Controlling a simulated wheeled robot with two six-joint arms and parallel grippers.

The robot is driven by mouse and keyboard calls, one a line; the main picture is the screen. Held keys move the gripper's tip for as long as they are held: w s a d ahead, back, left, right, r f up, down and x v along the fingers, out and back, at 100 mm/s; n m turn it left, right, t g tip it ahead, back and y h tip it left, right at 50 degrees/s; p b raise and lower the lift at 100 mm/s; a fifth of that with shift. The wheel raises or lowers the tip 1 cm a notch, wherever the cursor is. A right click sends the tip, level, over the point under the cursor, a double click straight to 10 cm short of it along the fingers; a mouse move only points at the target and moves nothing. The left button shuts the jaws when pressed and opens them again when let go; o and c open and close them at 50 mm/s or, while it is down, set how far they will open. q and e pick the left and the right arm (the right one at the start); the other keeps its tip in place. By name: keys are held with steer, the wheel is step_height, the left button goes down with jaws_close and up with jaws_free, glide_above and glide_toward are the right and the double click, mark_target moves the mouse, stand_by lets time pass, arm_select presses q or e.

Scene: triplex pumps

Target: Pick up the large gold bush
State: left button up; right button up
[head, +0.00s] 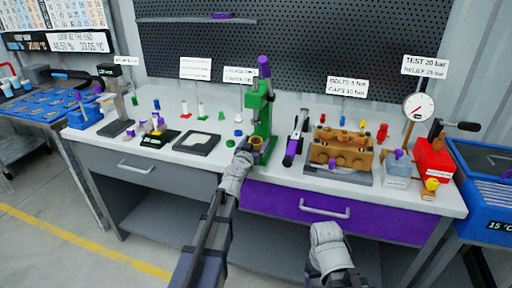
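A gold-brown ring-like part (257,144) sits low at the green press (262,112), near the middle of the bench; it looks like the large gold bush, but it is small and partly covered. My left gripper (247,148) reaches up to it from the front left, with its fingertips beside or at it. I cannot tell whether they touch it or are closed on it. My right gripper (327,236) hangs low in front of the purple drawer, away from the bench top; its fingers are not clear.
A brown pump block (340,150) stands right of the press, with a torque wrench (296,137) between them. A black tray (197,142) lies to the left. A gauge (418,107) and red pump (434,158) stand at right. Some bench top between is clear.

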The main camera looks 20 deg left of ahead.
arm_select(q)
jaws_close()
stand_by(0.5)
